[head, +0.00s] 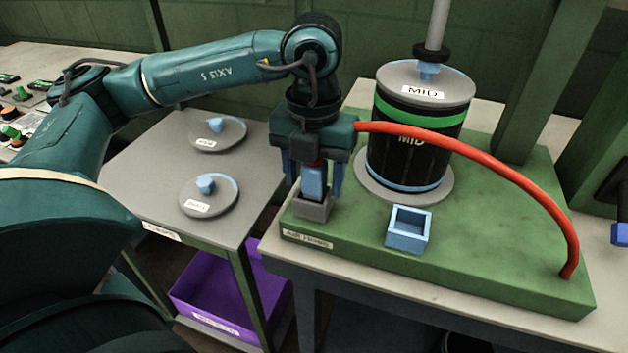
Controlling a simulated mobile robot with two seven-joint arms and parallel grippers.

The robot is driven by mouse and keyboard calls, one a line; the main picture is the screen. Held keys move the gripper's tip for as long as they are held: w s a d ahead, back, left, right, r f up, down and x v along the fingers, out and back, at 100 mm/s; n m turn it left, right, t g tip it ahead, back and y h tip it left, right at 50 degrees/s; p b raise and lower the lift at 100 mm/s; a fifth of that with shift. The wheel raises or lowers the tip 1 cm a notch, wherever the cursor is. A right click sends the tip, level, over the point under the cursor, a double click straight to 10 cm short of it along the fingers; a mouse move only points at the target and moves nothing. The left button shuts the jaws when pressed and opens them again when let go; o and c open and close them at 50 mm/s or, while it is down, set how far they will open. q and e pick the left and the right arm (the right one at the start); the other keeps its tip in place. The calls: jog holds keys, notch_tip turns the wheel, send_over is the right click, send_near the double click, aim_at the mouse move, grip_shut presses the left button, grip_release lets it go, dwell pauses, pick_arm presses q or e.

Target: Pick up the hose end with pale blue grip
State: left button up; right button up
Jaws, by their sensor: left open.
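The hose end's pale blue grip (314,182) stands upright in a small grey holder (313,207) at the front left corner of the green board. The red hose (490,165) arches from behind my left gripper to the board's right end. My left gripper (313,182) points down from above with its fingers apart, one on each side of the grip. I see a gap between the fingers and the grip. The top of the hose end is hidden by the gripper body. My right gripper cannot be made out.
A black drum (412,150) labelled MID stands behind on the green board (500,235). An open blue box (409,230) sits at the board's front. Two grey lids (209,195) lie on the grey side table (150,175). A purple bin (225,290) is below.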

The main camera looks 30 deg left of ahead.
pick_arm(q)
jog(key=shift+f, duration=0.3)
jog(key=shift+c, duration=0.6)
jog(key=c, duration=1)
jog(key=shift+r, duration=0.1)
